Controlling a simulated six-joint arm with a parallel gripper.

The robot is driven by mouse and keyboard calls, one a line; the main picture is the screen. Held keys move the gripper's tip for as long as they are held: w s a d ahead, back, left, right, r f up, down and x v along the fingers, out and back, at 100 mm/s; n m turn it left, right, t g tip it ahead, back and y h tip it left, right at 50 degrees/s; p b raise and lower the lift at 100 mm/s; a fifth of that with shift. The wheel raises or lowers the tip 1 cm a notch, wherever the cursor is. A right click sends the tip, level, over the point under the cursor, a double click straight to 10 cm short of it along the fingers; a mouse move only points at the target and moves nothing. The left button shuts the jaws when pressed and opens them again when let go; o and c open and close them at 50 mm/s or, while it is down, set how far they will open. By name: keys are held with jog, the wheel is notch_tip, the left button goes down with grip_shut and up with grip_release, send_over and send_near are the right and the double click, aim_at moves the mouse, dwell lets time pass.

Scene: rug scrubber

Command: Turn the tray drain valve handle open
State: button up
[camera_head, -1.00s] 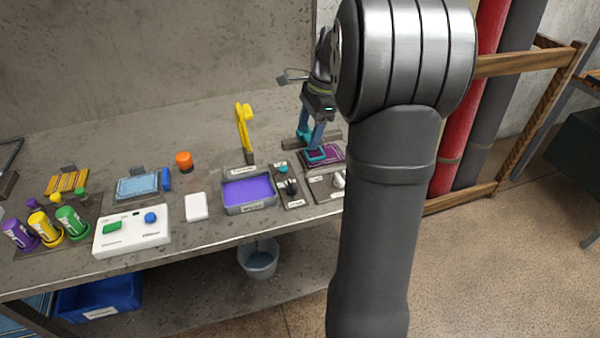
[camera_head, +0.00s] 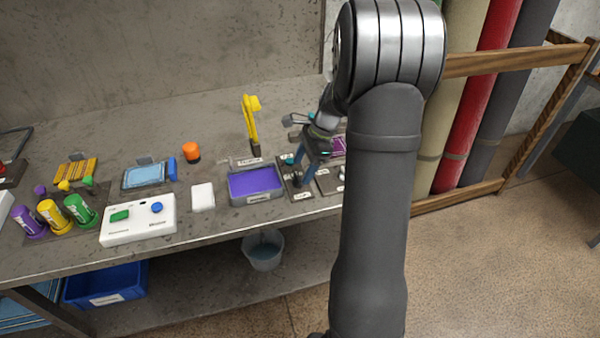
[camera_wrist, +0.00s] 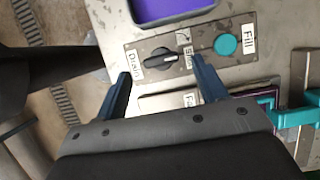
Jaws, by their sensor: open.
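The drain valve handle (camera_wrist: 165,59) is a black knob with a pointed grip on a small grey panel (camera_wrist: 190,45) beside the tray. A "Drain" label lies to its left and another label to its right in the wrist view. My gripper (camera_wrist: 160,70) is open, with one blue finger on each side of the handle. I cannot tell whether either finger touches it. In the head view my gripper (camera_head: 302,172) is over the panel and partly hides it. The tray (camera_head: 256,199) holds purple liquid.
A teal "Fill" button (camera_wrist: 226,45) is close to the right finger. A teal-handled tool (camera_wrist: 290,117) lies right of my gripper. A bucket (camera_head: 265,250) is below.

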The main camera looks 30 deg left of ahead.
aim_at(298, 176)
jog(key=shift+x, duration=1.6)
jog(key=shift+c, duration=0.3)
jog(key=shift+r, duration=0.1)
jog(key=c, duration=0.9)
